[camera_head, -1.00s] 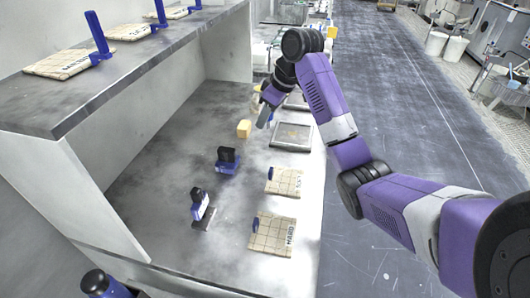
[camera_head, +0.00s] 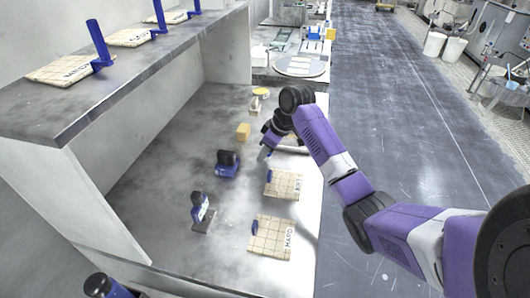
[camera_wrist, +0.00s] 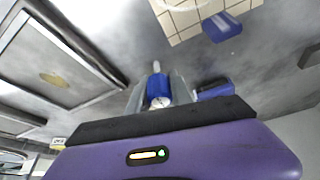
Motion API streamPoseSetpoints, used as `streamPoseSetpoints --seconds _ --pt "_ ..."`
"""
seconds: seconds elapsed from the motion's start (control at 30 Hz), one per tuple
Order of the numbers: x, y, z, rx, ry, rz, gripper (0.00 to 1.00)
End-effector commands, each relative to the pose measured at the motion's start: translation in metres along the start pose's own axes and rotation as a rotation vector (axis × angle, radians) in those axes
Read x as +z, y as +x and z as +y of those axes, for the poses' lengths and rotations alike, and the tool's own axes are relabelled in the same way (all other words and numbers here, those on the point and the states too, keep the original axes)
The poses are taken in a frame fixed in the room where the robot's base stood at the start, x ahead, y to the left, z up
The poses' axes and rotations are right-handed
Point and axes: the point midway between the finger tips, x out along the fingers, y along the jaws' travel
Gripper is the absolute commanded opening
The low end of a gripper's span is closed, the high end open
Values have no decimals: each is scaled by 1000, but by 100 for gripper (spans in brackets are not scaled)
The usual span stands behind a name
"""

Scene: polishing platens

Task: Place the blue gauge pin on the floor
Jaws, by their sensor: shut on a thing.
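My gripper (camera_wrist: 158,90) is shut on the blue gauge pin (camera_wrist: 159,86), a blue cylinder with a pale metal tip, held between the two grey fingers in the wrist view. In the head view my gripper (camera_head: 264,154) is over the grey worktop (camera_head: 180,180), just beyond the nearer tiles; the pin cannot be made out there. The dark floor (camera_head: 400,110) lies to the right of the worktop.
Two gridded tiles with small blue parts, one lettered MARD (camera_head: 270,238), lie near the right edge. A blue-and-black block (camera_head: 227,165), another blue tool (camera_head: 200,208) and a yellow block (camera_head: 243,132) stand on the worktop. A shelf (camera_head: 150,65) with blue-handled tiles is at left.

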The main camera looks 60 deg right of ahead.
Motion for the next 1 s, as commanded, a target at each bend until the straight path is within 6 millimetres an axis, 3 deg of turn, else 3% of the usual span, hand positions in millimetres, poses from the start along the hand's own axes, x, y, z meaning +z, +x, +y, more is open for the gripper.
streamPoseSetpoints --seconds 0.23,0.27,0.37,0.77,1.0 --pt "1 2 0 0 1 0 0" --pt "1 2 0 0 0 0 28" --pt "1 2 0 0 0 0 47" --pt "-1 -3 1 1 0 1 48" --pt "-1 -40 1 4 0 4 48"
